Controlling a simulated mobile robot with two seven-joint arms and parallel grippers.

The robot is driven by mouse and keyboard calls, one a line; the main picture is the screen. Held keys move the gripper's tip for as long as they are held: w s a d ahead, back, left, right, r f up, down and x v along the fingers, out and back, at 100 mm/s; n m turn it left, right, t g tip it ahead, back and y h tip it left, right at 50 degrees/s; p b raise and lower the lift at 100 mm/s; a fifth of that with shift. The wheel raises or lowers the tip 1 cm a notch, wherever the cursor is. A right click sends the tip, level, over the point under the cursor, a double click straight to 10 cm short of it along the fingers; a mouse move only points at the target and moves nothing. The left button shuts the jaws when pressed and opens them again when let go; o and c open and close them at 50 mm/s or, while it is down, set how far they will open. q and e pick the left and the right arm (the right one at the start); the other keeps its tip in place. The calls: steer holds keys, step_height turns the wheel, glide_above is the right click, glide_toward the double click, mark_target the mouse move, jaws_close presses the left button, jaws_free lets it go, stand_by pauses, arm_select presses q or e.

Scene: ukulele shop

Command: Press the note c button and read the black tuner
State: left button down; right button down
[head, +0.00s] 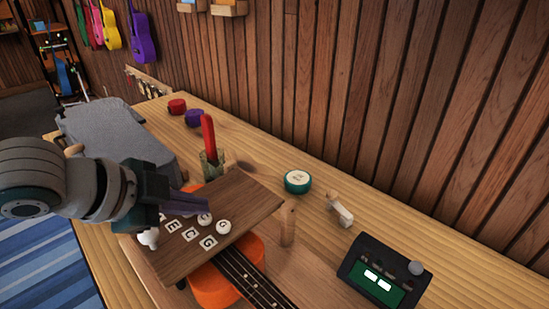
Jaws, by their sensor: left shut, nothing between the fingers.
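A dark wooden board (245,195) carries white letter tiles, with E, C (190,235) and G readable, and round white buttons. One button (204,220) in line with the C tile sits right by my left gripper's tips; another (223,227) is in line with G. My left gripper (206,207) is shut and empty, its purple-grey fingers over the board. I cannot tell whether it touches the button. The black tuner (358,262) stands at the lower right; its green screen shows two bright white blocks and no readable letter. My right gripper is out of view.
An orange ukulele (213,290) lies partly under the board. A green cup (212,167) holds a red-handled item behind it. A green-and-white round tin (297,181) and a small pale stand (340,208) lie between board and tuner. A grey cloth (115,133) lies left.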

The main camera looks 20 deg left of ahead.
arm_select(q)
steer(key=shift+f+b, duration=0.3)
steer(key=shift+f, duration=0.25)
stand_by(0.6)
steer(key=shift+r+p, duration=1)
steer(key=shift+p, duration=0.15)
step_height(320, 180, up, 5)
steer(key=p, duration=0.5)
